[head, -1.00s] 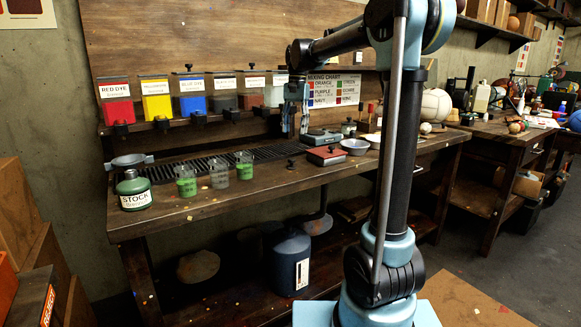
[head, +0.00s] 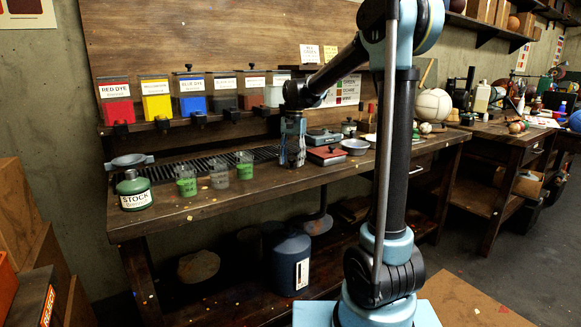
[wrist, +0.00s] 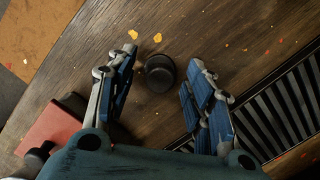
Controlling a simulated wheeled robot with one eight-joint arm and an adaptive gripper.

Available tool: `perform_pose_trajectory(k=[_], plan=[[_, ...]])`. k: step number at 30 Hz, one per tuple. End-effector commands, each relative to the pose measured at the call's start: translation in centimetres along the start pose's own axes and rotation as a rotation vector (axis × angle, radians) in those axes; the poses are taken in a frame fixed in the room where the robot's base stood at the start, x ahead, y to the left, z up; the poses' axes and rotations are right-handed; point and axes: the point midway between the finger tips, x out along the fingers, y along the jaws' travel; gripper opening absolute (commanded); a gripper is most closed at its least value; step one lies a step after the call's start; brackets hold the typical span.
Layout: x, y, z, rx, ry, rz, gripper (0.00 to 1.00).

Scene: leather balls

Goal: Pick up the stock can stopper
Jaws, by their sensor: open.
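The black round stopper (wrist: 160,73) stands on the wooden bench between the fingertips of my gripper (wrist: 162,60) in the wrist view, with bare wood on both sides of it. My gripper also shows in the head view (head: 291,160), pointing down at the bench, open and empty. The stopper is hidden behind the fingers there. How high the fingertips are above the bench is hard to tell. The green stock can (head: 134,190) with its white label stands at the bench's left front.
A red box (head: 327,155) with a black knob sits just right of my gripper, and a bowl (head: 355,146) beyond it. A slotted black grate (wrist: 280,105) runs behind. Several glass jars (head: 219,175) with green or grey contents stand to the left. Dye bins (head: 193,95) hang above.

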Motion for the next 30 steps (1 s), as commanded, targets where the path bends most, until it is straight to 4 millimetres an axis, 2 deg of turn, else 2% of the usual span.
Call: perform_pose_trajectory(k=[3,10,11,15,26,30], plan=[[0.77,-0.02,-0.01,0.0,0.0,0.0,0.48],[0.91,0.0,0.0,0.0,0.0,0.0,0.48],[0.9,0.0,0.0,0.0,0.0,0.0,0.45],[0.89,0.0,0.01,-0.001,0.0,0.0,0.14],[0.79,0.0,0.02,-0.001,0.0,0.0,0.13],[-0.03,0.0,0.12,-0.001,0.0,0.0,0.13]])
